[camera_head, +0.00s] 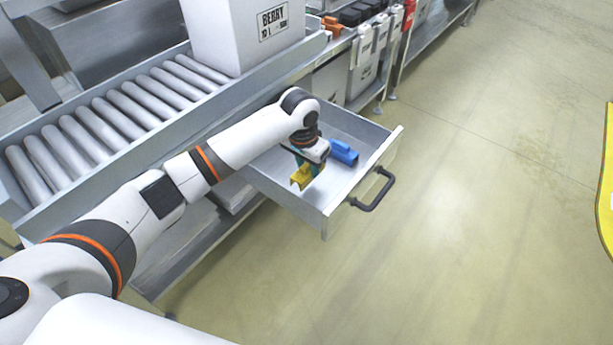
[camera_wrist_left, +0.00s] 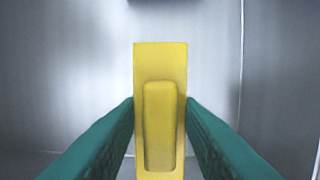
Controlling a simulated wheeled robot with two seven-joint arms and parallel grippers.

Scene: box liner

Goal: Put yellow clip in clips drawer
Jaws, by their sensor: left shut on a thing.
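The yellow clip (camera_head: 301,177) is between the green fingers of my left gripper (camera_head: 308,168), over the open drawer (camera_head: 313,212). In the left wrist view the yellow clip (camera_wrist_left: 160,75) stands in the middle, with the fingers of my left gripper (camera_wrist_left: 160,115) pressed on both its sides. Grey metal surfaces lie behind it. I cannot tell whether the clip touches the drawer floor. A blue clip (camera_head: 344,152) lies in the drawer, just right of my left gripper. My right gripper is not in view.
The drawer has a dark handle (camera_head: 374,190) on its front. A roller conveyor (camera_head: 105,120) with a white box (camera_head: 236,35) runs behind the drawer. Bins (camera_head: 362,70) stand at the back.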

